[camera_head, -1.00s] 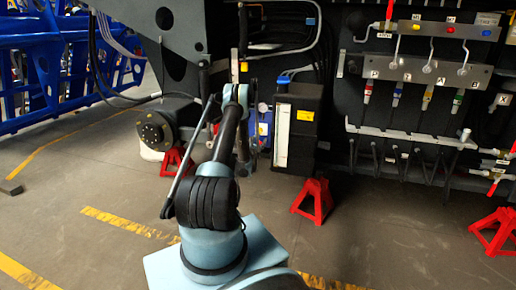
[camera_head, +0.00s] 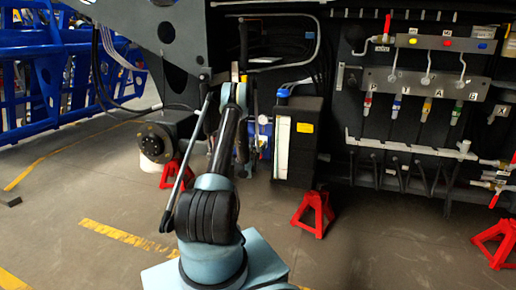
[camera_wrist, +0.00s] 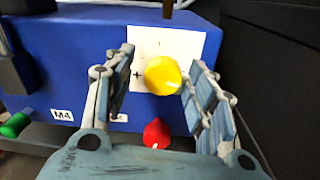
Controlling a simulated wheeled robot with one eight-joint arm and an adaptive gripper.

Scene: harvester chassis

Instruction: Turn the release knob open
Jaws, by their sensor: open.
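A yellow round knob (camera_wrist: 162,75) sits on a white label plate (camera_wrist: 184,44) on the front of a blue box (camera_wrist: 75,60) in the wrist view. A plus sign is printed to the left of the knob. My gripper (camera_wrist: 160,82) is open, with one finger to the left of the yellow knob and one to the right. A gap shows on the left; the right finger is very close to the knob, and I cannot tell whether it touches. A red knob (camera_wrist: 157,133) is below, nearer my palm. In the head view my arm hides most of the blue box (camera_head: 263,130).
A green knob (camera_wrist: 15,125) is at the wrist view's left, near an M4 label. A black box (camera_head: 297,140) stands right of my arm. Red jack stands (camera_head: 314,213) are on the floor. A valve panel (camera_head: 425,85) with hoses hangs at right.

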